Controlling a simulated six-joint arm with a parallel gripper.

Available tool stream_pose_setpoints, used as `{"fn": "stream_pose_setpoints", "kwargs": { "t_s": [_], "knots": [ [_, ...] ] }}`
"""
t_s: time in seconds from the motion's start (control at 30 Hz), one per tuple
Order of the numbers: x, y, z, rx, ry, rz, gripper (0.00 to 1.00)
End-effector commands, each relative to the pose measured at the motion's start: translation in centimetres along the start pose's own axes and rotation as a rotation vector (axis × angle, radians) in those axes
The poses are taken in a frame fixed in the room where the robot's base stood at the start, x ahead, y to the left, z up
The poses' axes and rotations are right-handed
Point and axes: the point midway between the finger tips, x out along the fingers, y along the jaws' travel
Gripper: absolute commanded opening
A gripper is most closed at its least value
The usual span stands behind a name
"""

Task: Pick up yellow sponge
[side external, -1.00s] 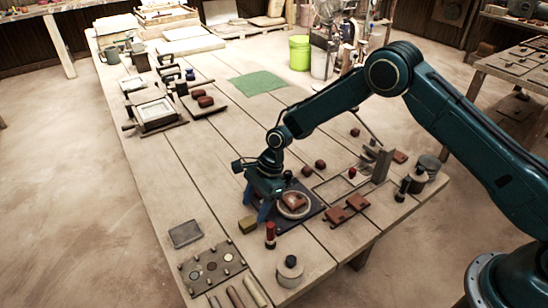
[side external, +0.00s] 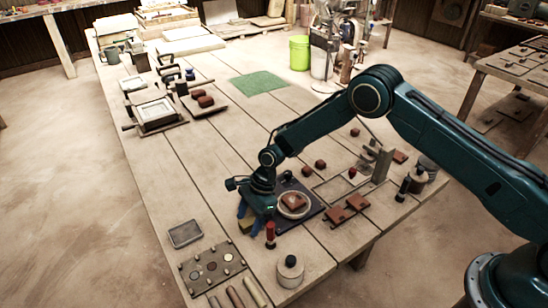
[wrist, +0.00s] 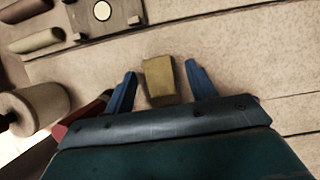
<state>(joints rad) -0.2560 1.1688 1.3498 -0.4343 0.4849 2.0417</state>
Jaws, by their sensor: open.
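The yellow sponge (wrist: 160,78) is a small olive-yellow block in the wrist view. It lies on the wooden table between the two blue fingers of my gripper (wrist: 161,84), with a gap on each side. In the side external view the sponge (side external: 246,226) is mostly hidden behind my gripper (side external: 247,224), which is low over the table. The gripper is open and holds nothing.
A red-topped tool (side external: 270,234) stands close beside my gripper. A dark plate with a round ring (side external: 294,205) lies to the right. A grey tray (side external: 185,233) and a board of round samples (side external: 211,267) lie front left. A round pot (side external: 290,271) stands in front.

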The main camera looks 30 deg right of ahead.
Motion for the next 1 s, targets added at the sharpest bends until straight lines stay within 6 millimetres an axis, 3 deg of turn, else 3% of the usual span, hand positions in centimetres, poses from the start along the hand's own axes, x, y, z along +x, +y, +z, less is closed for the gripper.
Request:
{"fn": "stream_pose_setpoints", "kwargs": {
  "t_s": [0.2, 0.43, 0.77, 1.0],
  "knots": [
    [0.0, 0.0, 0.0, 0.0, 0.0, 0.0, 0.54],
    [0.0, 0.0, 0.0, 0.0, 0.0, 0.0, 0.09],
    [-0.1, 0.0, 0.0, 0.0, 0.0, 0.0, 0.09],
    [-1.3, -0.1, 0.5, -0.001, -0.001, -0.002, 0.09]
  ]
}}
